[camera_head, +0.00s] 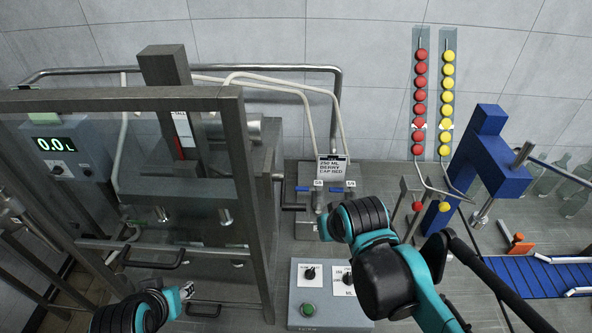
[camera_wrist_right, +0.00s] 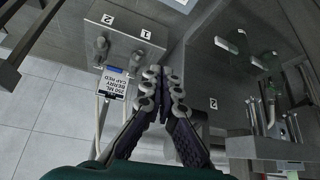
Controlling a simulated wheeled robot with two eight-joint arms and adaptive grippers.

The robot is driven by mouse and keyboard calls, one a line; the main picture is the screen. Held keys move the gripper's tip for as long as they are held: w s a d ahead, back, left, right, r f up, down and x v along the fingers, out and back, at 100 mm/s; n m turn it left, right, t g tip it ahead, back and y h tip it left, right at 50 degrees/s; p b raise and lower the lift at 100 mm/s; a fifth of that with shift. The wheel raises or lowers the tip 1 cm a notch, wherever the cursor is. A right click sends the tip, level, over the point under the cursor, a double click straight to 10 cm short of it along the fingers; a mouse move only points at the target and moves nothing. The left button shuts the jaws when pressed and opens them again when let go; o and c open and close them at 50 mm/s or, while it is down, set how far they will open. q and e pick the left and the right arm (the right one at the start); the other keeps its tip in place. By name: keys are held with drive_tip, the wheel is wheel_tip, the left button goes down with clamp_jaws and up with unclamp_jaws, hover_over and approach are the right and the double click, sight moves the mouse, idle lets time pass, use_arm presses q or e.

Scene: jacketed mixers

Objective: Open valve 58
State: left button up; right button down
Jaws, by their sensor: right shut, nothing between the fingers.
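Two small valves with blue handles sit side by side below the order card in the head view, the left one (camera_head: 303,188) and the right one (camera_head: 334,188). Each has a small white tag too small to read surely, so I cannot tell which is valve 58. Both handles look level. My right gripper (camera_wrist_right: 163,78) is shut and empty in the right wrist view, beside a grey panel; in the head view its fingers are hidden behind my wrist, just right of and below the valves. My left gripper (camera_head: 188,290) is low at the left, away from the valves; its opening is unclear.
A grey framed guard (camera_head: 238,150) with a glass panel stands left of the valves. A control box (camera_head: 309,310) with knobs and a green button is below. A card (camera_head: 331,167) reads 250 ML berry, cap red. A blue post (camera_head: 490,150) and conveyor (camera_head: 540,278) are right.

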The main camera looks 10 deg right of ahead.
drive_tip(key=w+r+p, duration=0.1)
drive_tip(key=w+r, duration=0.3)
drive_tip(key=w, duration=0.4)
drive_tip(key=m+g, duration=0.3)
hover_over(302, 189)
drive_tip(key=w, duration=0.3)
wheel_tip(302, 189, down, 9)
use_arm(q)
drive_tip(key=shift+r, duration=0.9)
use_arm(e)
drive_tip(key=shift+d+r+h, duration=0.2)
drive_tip(key=shift+d+h, duration=0.2)
drive_tip(key=b+x, duration=0.1)
drive_tip(key=x, duration=0.9)
drive_tip(key=shift+f, duration=0.1)
drive_tip(key=s, duration=0.1)
drive_tip(key=s+a, duration=0.1)
drive_tip(key=s, duration=0.1)
drive_tip(key=shift+s, duration=0.2)
drive_tip(key=shift+s+a, duration=0.1)
drive_tip(key=shift+s, duration=0.25)
use_arm(q)
drive_tip(key=shift+f, duration=0.65)
use_arm(e)
drive_tip(key=shift+w, duration=0.1)
